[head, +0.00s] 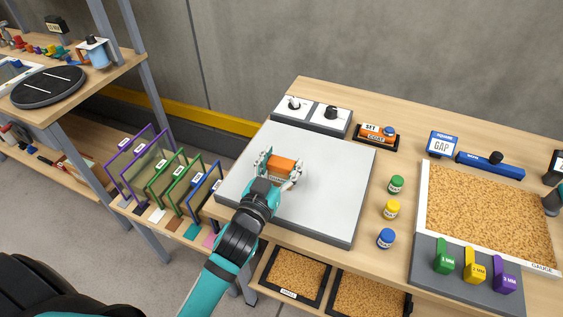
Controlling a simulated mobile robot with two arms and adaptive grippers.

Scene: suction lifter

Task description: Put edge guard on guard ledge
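My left gripper (281,167) is over the light grey plate (330,205) on the right-hand table. Its two fingers are on either side of an orange block (283,166), which looks like the edge guard, and appear closed on it. My wrist hides part of the block. I cannot tell whether the block touches the plate. No part in view is clearly marked as the guard ledge. My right gripper is not in view; only a teal piece that may be my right arm shows at the right edge.
Two dial boxes (331,117) stand behind the plate. An orange cylinder (376,132) lies in a black holder. Green, yellow and blue jars (386,238) stand right of the plate, beside a granule-filled tray (423,200). Upright coloured frames (165,178) stand at left, below a shelf with a black disc (48,87).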

